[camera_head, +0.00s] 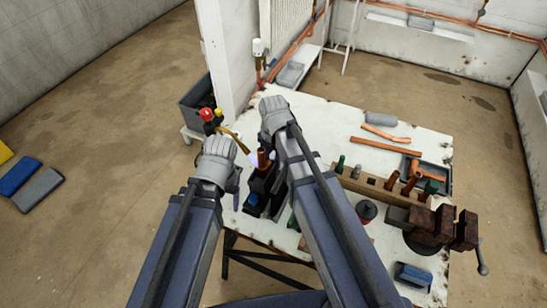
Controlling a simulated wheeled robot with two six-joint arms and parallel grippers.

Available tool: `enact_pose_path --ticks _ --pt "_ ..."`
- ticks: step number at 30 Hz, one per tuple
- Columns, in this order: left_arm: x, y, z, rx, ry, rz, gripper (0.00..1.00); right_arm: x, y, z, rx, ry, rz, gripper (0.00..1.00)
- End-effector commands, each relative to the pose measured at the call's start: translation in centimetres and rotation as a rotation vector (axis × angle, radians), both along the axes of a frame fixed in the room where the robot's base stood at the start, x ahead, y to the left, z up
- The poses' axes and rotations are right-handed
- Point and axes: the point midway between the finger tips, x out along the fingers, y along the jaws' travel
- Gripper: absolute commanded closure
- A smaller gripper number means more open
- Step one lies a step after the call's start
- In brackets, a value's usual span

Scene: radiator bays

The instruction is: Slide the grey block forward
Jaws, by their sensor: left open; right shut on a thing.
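A grey block-like piece (381,118) with rounded ends lies at the back of the white workbench (318,112). Other grey blocks lie on the floor (38,190) and on a low ledge (290,73); I cannot tell which one the task names. My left gripper (236,190) is open at the bench's left edge, with its fingers mostly hidden by the wrist. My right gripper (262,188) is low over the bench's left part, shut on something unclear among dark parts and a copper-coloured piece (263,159). Both grippers are apart from the grey piece at the back.
Copper pipes (385,145), a wooden rack (365,183) with several upright tools, a grey tray (432,176) and a rusty vise (440,229) crowd the right side. A white wall edge (222,55) stands behind on the left. The bench's back middle is clear.

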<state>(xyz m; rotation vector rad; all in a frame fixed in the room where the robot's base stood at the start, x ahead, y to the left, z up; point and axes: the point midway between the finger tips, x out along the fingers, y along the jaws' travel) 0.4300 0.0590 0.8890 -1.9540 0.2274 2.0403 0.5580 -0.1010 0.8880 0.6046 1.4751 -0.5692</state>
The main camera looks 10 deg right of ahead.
Motion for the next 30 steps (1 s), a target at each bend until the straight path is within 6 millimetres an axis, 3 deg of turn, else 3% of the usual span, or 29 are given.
enact_pose_path --ticks 4,5,12,23,30 --pt "0.0 0.0 -0.1 0.000 0.000 0.000 0.30 -0.5 0.3 -0.1 0.007 0.011 0.003 1.00" --pt "0.0 0.0 -0.1 0.000 0.000 0.000 0.30 -0.5 0.3 -0.1 0.008 0.012 0.003 0.61" --pt "0.0 0.0 -0.1 0.000 0.000 0.000 0.30 -0.4 0.2 -0.1 0.005 0.008 0.002 0.34" --pt "0.0 0.0 0.2 0.000 0.000 0.000 0.30 -0.3 0.1 0.2 0.004 0.006 0.001 0.34" --pt "0.0 0.0 2.1 0.000 0.000 0.000 0.30 -0.3 0.1 2.1 0.004 0.006 0.001 0.34"
